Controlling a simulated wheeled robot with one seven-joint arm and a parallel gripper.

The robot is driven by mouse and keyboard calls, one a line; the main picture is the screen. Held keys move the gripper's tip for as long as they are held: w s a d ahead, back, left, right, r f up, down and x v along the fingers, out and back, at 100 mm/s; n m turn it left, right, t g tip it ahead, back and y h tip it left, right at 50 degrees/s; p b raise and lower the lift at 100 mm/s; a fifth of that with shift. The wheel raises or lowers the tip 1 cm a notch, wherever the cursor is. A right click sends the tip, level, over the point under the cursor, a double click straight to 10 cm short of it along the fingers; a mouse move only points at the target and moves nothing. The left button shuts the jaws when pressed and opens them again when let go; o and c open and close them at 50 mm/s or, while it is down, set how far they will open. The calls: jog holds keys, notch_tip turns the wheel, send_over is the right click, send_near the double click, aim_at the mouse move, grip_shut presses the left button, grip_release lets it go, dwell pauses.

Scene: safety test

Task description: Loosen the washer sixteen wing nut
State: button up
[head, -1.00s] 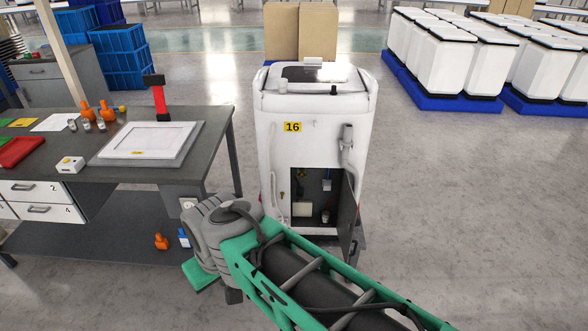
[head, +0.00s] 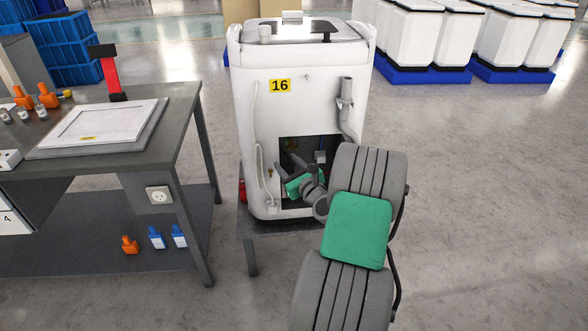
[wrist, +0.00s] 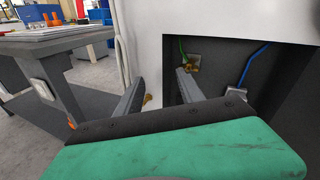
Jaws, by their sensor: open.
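The white washer (head: 302,105) with a yellow 16 label stands on a low grey stand, with an open dark compartment low in its front. A small brass-coloured part (wrist: 147,100), possibly the wing nut, shows at the compartment's left edge in the wrist view. My gripper (wrist: 160,80) is open and empty at the compartment opening, its fingers either side of that edge in the picture. In the head view my gripper (head: 289,166) partly covers the opening. I cannot tell whether a finger touches anything. A brass fitting (wrist: 193,62) with a green wire sits deeper inside.
A blue line (wrist: 254,64) runs inside the compartment at right. A grey hose (head: 345,108) hangs on the washer's front right. A workbench (head: 180,135) stands close at left, bottles on its lower shelf. Floor at right is clear. My arm hides the compartment door.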

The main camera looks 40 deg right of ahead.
aim_at(292, 147)
jog(key=s+d+f+m+h, duration=0.1)
jog(key=s+d+m+h, duration=0.1)
jog(key=d+m, duration=0.2)
jog(key=x, duration=0.7)
jog(key=shift+d, duration=0.25)
jog(key=shift+w+r, duration=0.1)
jog(key=shift+c, duration=0.3)
grip_shut()
